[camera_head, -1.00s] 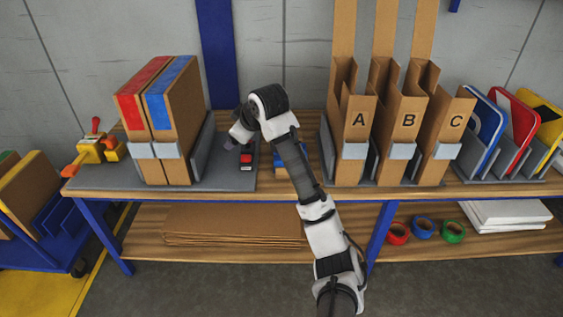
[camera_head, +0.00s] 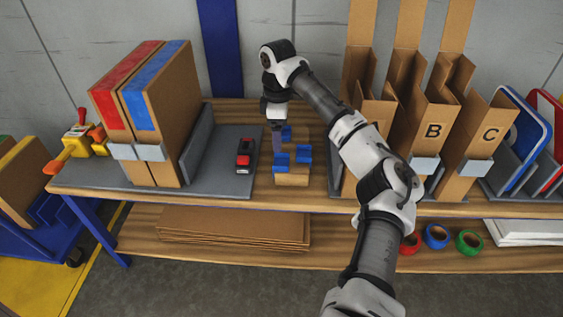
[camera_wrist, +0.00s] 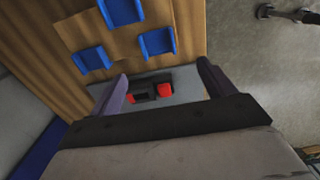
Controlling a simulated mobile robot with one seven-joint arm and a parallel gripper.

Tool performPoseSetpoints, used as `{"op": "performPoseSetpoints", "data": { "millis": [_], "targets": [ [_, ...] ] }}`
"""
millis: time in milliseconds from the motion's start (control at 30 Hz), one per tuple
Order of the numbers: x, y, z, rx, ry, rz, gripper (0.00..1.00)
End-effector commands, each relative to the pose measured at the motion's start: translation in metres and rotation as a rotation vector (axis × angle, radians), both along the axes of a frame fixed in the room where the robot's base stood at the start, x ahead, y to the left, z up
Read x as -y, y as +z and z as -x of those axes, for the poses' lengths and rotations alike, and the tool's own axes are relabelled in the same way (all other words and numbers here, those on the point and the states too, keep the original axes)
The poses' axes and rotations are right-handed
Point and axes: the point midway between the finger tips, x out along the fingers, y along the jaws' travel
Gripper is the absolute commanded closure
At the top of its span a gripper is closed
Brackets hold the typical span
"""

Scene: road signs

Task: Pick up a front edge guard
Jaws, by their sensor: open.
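Blue edge guards sit on and around a tan cardboard block (camera_head: 291,179) on the bench. The front left guard (camera_head: 282,160) and front right guard (camera_head: 305,154) are nearest the bench's front edge. A back guard (camera_head: 286,133) is partly hidden by my gripper (camera_head: 278,142). The wrist view shows the front left guard (camera_wrist: 157,42), front right guard (camera_wrist: 122,12) and back guard (camera_wrist: 91,59) beyond my fingertips. My gripper (camera_wrist: 163,80) is open and empty, pointing down close to the guards. Whether it touches any guard cannot be told.
A red and black device (camera_head: 245,155) lies on the grey mat left of the guards and shows between my fingers (camera_wrist: 150,92). Tall cardboard packages (camera_head: 165,110) stand left. Lettered cardboard holders (camera_head: 432,130) stand close on the right, behind my arm.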

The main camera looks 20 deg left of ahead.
Motion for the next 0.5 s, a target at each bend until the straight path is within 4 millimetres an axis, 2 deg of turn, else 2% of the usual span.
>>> {"op": "performPoseSetpoints", "data": {
  "millis": [33,133,367,500],
  "targets": [
    [0.001,-0.011,0.000,-0.001,0.000,0.000,0.18],
    [0.001,-0.028,0.000,0.000,-0.001,0.000,0.18],
    [0.001,-0.046,0.000,0.001,0.000,0.000,0.18],
    [0.006,-0.062,-0.003,0.001,-0.003,0.001,0.18]
  ]
}}
